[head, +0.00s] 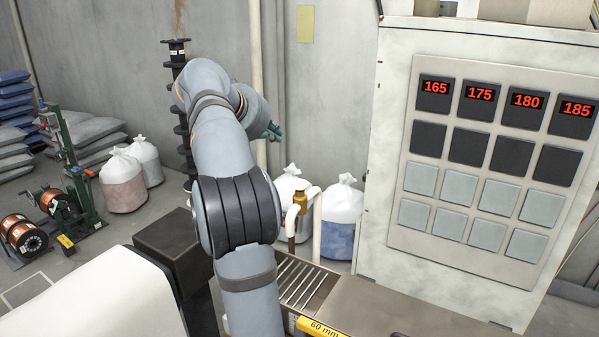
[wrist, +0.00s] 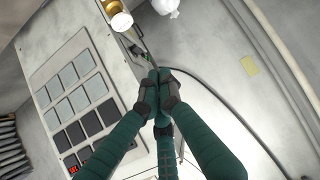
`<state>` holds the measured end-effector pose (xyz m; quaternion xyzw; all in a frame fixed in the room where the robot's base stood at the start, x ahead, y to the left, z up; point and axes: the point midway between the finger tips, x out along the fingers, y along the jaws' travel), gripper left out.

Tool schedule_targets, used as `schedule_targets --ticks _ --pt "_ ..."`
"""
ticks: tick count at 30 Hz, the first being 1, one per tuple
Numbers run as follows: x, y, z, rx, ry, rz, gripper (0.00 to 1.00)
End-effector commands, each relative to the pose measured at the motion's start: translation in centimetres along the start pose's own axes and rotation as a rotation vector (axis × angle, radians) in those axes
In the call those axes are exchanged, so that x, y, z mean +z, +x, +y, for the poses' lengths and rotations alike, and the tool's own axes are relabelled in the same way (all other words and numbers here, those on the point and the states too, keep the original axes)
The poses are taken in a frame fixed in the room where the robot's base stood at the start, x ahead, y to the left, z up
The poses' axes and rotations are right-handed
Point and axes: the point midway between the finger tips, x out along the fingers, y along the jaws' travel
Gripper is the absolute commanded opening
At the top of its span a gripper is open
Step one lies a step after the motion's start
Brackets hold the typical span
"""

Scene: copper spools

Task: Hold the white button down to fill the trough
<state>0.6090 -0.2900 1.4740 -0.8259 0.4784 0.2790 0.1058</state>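My gripper, with teal fingers and dark tips, fills the lower middle of the wrist view (wrist: 158,82). Its fingertips are drawn together with nothing visible between them. In the head view its teal fingers (head: 271,131) show small behind my arm, in the air left of the cabinet. I cannot make out a white button for certain; the cabinet panel carries several pale square tiles (head: 451,187), which also show in the wrist view (wrist: 79,98). No trough is clearly recognisable. A white pipe with a brass fitting (head: 299,202) stands behind a slatted metal section (head: 306,285).
The pale cabinet (head: 388,165) stands at the right, with red displays of 165 to 185 on top. White sacks (head: 340,203) stand behind the slatted section. A dark spool column (head: 180,100) is behind my arm. A black cable (wrist: 215,84) crosses the wrist view.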

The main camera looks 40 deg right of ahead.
Motion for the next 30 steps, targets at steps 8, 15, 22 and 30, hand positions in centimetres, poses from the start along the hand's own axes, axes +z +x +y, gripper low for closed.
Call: schedule_targets --ticks 8,15,22,30 --pt "3.1 -0.1 1.9 0.083 0.195 -0.099 0.00" --pt "3.1 -0.1 1.9 0.082 0.201 -0.099 0.00" --pt "3.2 0.7 1.9 0.082 0.198 -0.100 0.00" --pt "3.7 5.2 2.4 0.085 0.196 -0.103 0.00"
